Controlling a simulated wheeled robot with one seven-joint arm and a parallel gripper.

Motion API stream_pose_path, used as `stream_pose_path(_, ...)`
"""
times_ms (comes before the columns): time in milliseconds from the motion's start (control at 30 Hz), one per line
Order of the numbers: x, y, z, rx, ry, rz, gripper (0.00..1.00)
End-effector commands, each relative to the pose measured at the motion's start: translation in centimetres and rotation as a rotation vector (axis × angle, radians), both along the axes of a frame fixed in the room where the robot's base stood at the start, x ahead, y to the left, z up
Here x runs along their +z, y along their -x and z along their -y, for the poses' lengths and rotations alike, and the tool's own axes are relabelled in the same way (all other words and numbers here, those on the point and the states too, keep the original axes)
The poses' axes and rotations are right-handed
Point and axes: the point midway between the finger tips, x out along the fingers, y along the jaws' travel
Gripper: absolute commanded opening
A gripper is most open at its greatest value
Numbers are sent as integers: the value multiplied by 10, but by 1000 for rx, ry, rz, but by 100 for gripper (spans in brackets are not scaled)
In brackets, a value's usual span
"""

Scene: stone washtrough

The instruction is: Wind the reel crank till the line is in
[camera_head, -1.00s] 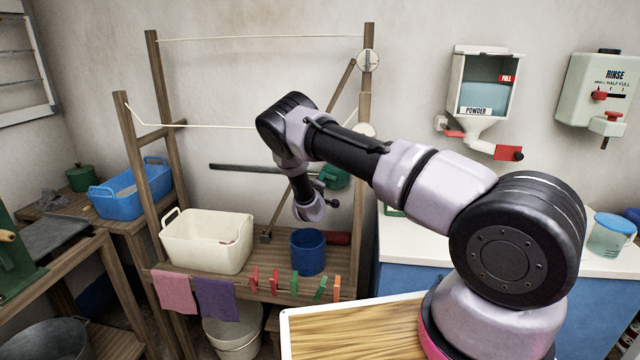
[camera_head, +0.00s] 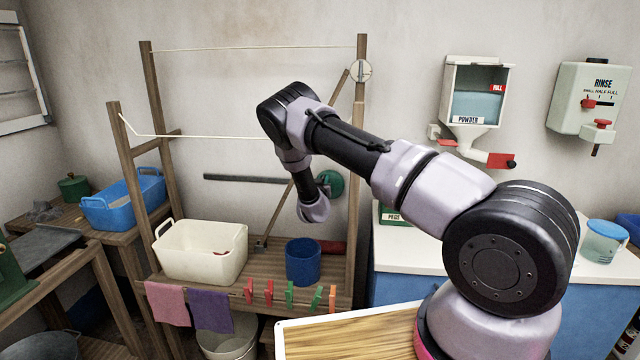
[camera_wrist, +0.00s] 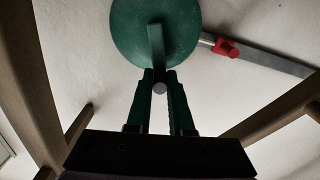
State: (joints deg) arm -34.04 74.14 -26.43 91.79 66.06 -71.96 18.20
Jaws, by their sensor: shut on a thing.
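The green reel (camera_wrist: 140,30) faces my wrist camera, with a grey crank arm (camera_wrist: 156,45) across its front. The small round crank handle (camera_wrist: 160,88) is between the fingertips of my gripper (camera_wrist: 160,80), which is shut on it. In the head view the reel (camera_head: 333,182) sits low beside the frame's right post, partly covered by my arm. My gripper's fingers are mostly hidden there. The white line shows as an upper span (camera_head: 260,47) between the posts and a lower span (camera_head: 200,137) that dips sharply near the left post.
A grey rail (camera_head: 245,179) runs left from the reel; in the wrist view a red knob (camera_wrist: 228,49) sits on it. Below are a cream basket (camera_head: 200,255), a blue pot (camera_head: 303,264) and several pegs. A diagonal wooden brace (camera_head: 277,215) and the right post (camera_head: 361,70) are close by.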

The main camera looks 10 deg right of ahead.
Motion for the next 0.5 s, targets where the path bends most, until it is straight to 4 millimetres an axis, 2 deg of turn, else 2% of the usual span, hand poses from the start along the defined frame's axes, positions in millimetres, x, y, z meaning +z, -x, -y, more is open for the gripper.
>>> stream_pose_path(200,1,4,9,-1,-161,49,0)
stream_pose_path(500,2,6,16,-1,-299,95,0)
